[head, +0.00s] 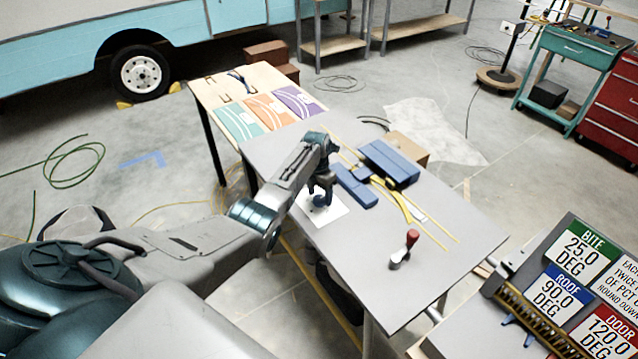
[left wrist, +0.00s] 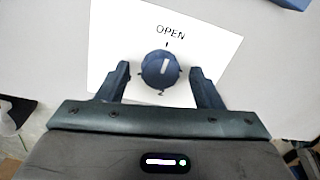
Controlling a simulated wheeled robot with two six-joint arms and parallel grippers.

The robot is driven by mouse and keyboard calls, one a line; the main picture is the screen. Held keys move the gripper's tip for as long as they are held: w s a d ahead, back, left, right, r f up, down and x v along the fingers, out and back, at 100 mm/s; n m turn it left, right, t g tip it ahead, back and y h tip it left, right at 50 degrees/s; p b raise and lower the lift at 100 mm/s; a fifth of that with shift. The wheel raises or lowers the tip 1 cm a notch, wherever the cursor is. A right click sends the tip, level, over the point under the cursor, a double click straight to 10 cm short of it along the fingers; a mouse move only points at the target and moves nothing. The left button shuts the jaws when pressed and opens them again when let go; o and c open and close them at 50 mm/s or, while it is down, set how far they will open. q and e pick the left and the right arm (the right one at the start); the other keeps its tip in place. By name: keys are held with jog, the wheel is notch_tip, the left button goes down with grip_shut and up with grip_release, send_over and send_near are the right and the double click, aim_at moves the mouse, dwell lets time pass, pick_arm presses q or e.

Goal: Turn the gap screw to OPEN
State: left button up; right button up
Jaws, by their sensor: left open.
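The gap screw is a round dark blue knob (left wrist: 162,70) with a white pointer bar on its top. It sits on a white card (left wrist: 215,50) printed OPEN above the knob and 2 below it. The pointer bar is close to upright in the left wrist view, lined up roughly with the tick under OPEN. My left gripper (left wrist: 160,85) is open, one finger on each side of the knob; I cannot tell if they touch it. In the head view my left gripper (head: 318,200) is over the card (head: 325,213) on the grey table. My right gripper is not in view.
Blue blocks (head: 388,162) and yellow strips lie on the grey table (head: 365,255) beyond the card. Signs reading BITE, ROOF and DOOR (head: 568,285) stand at right.

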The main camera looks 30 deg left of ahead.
aim_at(318, 196)
pick_arm(q)
notch_tip(318, 196, up, 10)
jog(key=b, duration=0.2)
jog(key=shift+a+b, duration=0.3)
jog(key=shift+a, duration=0.05)
dwell(0.3)
